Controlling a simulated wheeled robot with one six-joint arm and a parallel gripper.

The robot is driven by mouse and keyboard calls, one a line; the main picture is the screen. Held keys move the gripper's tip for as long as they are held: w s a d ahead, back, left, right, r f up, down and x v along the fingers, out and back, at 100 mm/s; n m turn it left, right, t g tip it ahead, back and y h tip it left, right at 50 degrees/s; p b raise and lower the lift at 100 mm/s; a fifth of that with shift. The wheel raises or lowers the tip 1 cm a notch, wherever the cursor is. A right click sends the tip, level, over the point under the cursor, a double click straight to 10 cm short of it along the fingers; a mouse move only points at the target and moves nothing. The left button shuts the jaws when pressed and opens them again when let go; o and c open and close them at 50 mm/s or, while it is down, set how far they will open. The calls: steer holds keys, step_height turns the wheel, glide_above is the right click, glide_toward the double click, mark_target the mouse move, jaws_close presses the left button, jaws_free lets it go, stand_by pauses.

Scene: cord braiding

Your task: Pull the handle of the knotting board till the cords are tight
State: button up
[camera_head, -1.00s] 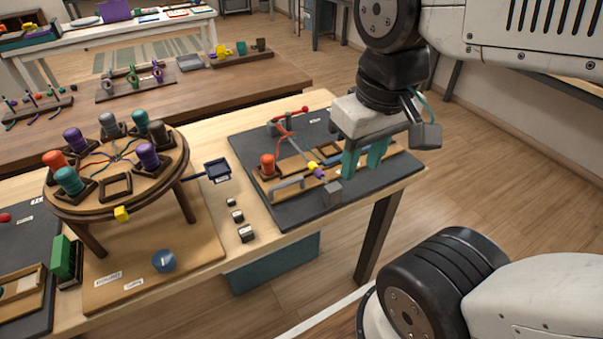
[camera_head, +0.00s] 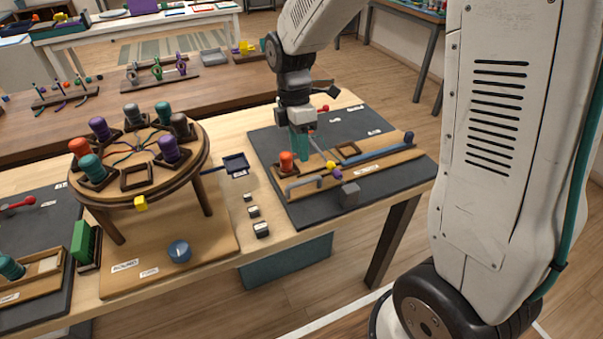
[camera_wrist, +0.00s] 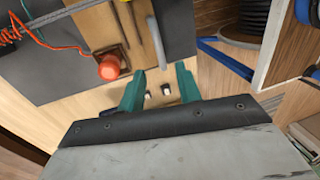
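My gripper (camera_head: 302,156) is over the board, beside the orange bobbin. In the wrist view my gripper (camera_wrist: 160,88) has its teal fingers apart with nothing between them; the orange bobbin (camera_wrist: 109,67) is left of them. Whether the cords are taut, I cannot tell.
A round braiding stand (camera_head: 140,203) with several bobbins stands to the left. Small metal blocks (camera_head: 261,229) lie between it and the dark board. Another red-handled board (camera_head: 30,228) is at the far left.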

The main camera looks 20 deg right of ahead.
steer(key=f, duration=0.2)
steer(key=s+f, duration=0.1)
steer(key=f, duration=0.4)
steer(key=shift+s+f, duration=0.15)
steer(key=shift+f, duration=0.25)
steer(key=shift+c, duration=0.3)
